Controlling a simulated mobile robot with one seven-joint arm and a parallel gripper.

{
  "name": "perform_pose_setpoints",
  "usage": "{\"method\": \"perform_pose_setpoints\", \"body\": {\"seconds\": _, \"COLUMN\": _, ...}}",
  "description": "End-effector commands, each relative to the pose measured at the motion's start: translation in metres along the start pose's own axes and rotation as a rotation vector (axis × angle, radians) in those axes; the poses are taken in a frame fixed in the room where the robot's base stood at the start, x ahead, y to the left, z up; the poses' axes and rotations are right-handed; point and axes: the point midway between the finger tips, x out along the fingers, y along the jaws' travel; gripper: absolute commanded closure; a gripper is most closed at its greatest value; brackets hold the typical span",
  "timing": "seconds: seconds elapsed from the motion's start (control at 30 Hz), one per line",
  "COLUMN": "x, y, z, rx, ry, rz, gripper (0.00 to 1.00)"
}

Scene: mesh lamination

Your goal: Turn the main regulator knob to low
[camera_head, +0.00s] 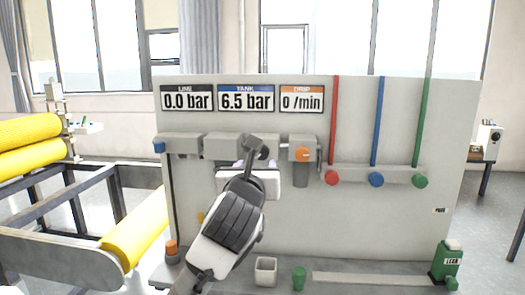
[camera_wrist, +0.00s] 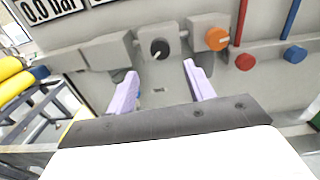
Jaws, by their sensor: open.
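A black round knob (camera_wrist: 160,49), which looks like the main regulator knob, sits on a grey block on the panel in the wrist view. A small pale mark shows on its face, too small to read as a setting. My gripper (camera_wrist: 161,70) is open and empty. Its two pale purple fingers stand apart, one to each lower side of the knob, and I cannot tell how far they are from the panel. In the head view my arm hides the knob and much of my gripper (camera_head: 252,166). The line display (camera_head: 187,99) reads 0.0 bar and the tank display (camera_head: 246,99) 6.5 bar.
An orange knob (camera_wrist: 217,39) is right of the black knob. Red (camera_head: 332,178), blue (camera_head: 376,180) and green (camera_head: 420,181) knobs sit further right under coloured pipes. A drip display (camera_head: 302,99) reads 0 /min. Cups stand below on the ledge; yellow rollers (camera_head: 30,131) are at left.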

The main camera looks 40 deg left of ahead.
Motion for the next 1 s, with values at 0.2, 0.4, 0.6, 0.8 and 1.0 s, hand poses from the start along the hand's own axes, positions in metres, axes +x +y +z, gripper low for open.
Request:
{"method": "perform_pose_setpoints", "body": {"seconds": 0.2, "x": 0.048, "y": -0.001, "z": 0.004, "rx": -0.004, "ry": 0.002, "rz": -0.001, "gripper": 0.47}}
{"method": "perform_pose_setpoints", "body": {"seconds": 0.4, "x": 0.077, "y": -0.001, "z": 0.002, "rx": -0.003, "ry": 0.0, "rz": 0.0, "gripper": 0.47}}
{"method": "perform_pose_setpoints", "body": {"seconds": 0.6, "x": 0.087, "y": 0.0, "z": 0.001, "rx": -0.002, "ry": -0.001, "rz": 0.0, "gripper": 0.47}}
{"method": "perform_pose_setpoints", "body": {"seconds": 0.8, "x": 0.088, "y": 0.0, "z": 0.0, "rx": -0.002, "ry": -0.002, "rz": -0.001, "gripper": 0.47}}
{"method": "perform_pose_setpoints", "body": {"seconds": 1.0, "x": 0.088, "y": 0.0, "z": 0.0, "rx": -0.002, "ry": -0.002, "rz": -0.001, "gripper": 0.67}}
